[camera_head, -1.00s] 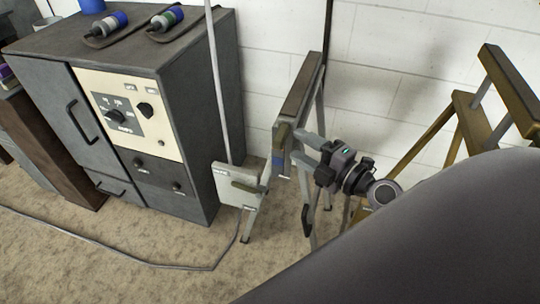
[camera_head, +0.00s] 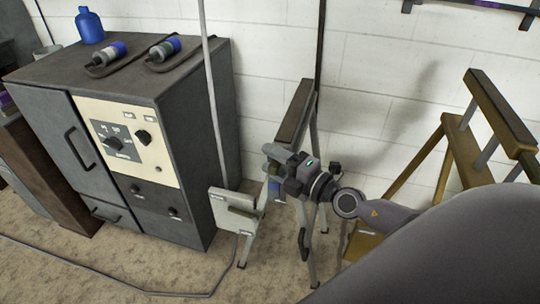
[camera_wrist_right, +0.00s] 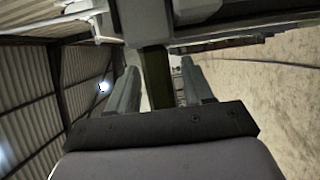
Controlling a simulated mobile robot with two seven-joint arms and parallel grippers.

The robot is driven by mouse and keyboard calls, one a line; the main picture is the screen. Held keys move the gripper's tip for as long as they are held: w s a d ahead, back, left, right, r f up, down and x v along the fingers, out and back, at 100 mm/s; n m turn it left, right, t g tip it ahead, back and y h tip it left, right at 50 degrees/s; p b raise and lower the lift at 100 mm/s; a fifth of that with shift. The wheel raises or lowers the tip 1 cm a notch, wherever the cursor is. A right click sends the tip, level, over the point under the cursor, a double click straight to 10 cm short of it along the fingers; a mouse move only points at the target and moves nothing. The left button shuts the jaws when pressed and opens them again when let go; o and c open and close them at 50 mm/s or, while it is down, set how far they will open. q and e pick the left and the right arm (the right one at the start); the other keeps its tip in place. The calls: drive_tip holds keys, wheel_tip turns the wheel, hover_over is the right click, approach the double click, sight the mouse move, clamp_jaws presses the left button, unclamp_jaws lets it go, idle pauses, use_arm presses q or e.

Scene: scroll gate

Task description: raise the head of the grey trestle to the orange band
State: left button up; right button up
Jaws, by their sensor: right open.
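The grey trestle (camera_head: 312,246) stands by the white wall, with a long dark head (camera_head: 296,112) on top and grey legs. My right gripper (camera_head: 268,170) is at the trestle's near end, below the head, and covers part of that end. In the right wrist view my right gripper (camera_wrist_right: 158,90) has its fingers apart, with an olive bar (camera_wrist_right: 154,78) standing between them. I cannot tell whether the fingers touch it. No orange band can be made out. My left gripper is not in view.
A grey cabinet (camera_head: 190,130) with a dial panel stands left. A pale box (camera_head: 232,212) and an upright pole (camera_head: 211,90) are just left of the trestle. A yellow-brown trestle (camera_head: 462,150) stands right. A cable (camera_head: 100,280) lies on the floor.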

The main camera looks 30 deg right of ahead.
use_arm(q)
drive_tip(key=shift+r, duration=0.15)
use_arm(e)
drive_tip(key=shift+w+a, duration=0.25)
drive_tip(key=shift+w, duration=0.25)
clamp_jaws()
use_arm(q)
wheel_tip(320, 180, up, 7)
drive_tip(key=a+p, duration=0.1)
drive_tip(key=p, duration=0.9)
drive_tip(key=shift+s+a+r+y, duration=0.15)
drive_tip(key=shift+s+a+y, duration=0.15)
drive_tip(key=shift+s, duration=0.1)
use_arm(e)
wheel_tip(320, 180, up, 12)
drive_tip(key=shift+d+f, duration=0.15)
drive_tip(key=shift+w, duration=0.1)
unclamp_jaws()
drive_tip(key=shift+f, duration=0.15)
